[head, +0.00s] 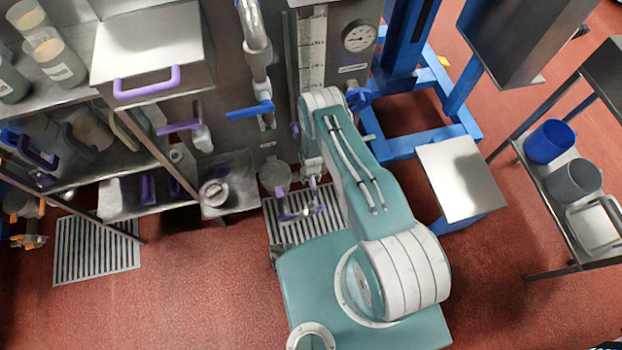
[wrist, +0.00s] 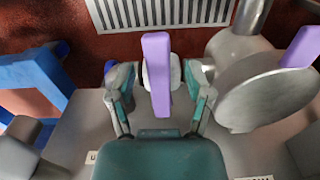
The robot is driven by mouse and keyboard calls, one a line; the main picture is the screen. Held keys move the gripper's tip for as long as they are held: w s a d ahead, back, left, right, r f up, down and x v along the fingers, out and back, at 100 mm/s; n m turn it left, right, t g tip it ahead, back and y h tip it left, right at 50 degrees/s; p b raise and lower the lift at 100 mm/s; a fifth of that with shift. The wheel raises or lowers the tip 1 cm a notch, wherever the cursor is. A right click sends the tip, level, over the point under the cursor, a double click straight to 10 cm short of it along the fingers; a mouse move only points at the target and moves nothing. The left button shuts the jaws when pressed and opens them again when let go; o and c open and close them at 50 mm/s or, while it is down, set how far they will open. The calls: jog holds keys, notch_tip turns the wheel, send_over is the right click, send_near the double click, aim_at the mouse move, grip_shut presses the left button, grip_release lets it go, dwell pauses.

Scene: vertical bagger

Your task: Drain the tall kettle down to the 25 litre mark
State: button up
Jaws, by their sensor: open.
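The tall kettle's steel front (head: 340,75) stands at the top centre of the head view, partly hidden behind my arm. It bears a white marked level strip (head: 312,45) and a round dial gauge (head: 358,37). The strip's figures and the liquid level are too small to read. In the wrist view, a purple lever handle (wrist: 157,75) stands between the spread fingers of my gripper (wrist: 158,84), with a visible gap on each side. My gripper is open. In the head view, my gripper (head: 311,165) is low in front of the kettle, mostly hidden by my arm.
A round steel fitting (wrist: 245,90) with another purple handle (wrist: 300,48) lies close right of my gripper. A floor grate (head: 300,225) is below. A blue-handled valve (head: 250,108) is to the left. A blue frame (head: 425,130) and a bucket rack (head: 548,195) stand right.

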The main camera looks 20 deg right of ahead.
notch_tip(320, 180, up, 12)
dwell(0.6)
jog(key=shift+r, duration=0.1)
jog(key=w+r+t, duration=0.1)
jog(key=w+r, duration=0.1)
jog(key=r, duration=1.6)
jog(key=w+r+t, duration=0.1)
jog(key=w+r, duration=0.2)
jog(key=r, duration=1.4)
jog(key=s+d+r+t, duration=0.1)
jog(key=s+r, duration=0.4)
jog(key=r, duration=0.4)
jog(key=s+r+t, duration=0.1)
jog(key=s+r, duration=0.5)
jog(key=r, duration=0.3)
jog(key=s+r, duration=0.3)
jog(key=s, duration=0.4)
jog(key=s+r+t, duration=0.1)
jog(key=s+r, duration=0.2)
jog(key=s, duration=0.5)
jog(key=shift+d+r+t, duration=0.3)
jog(key=shift+d+r, duration=0.1)
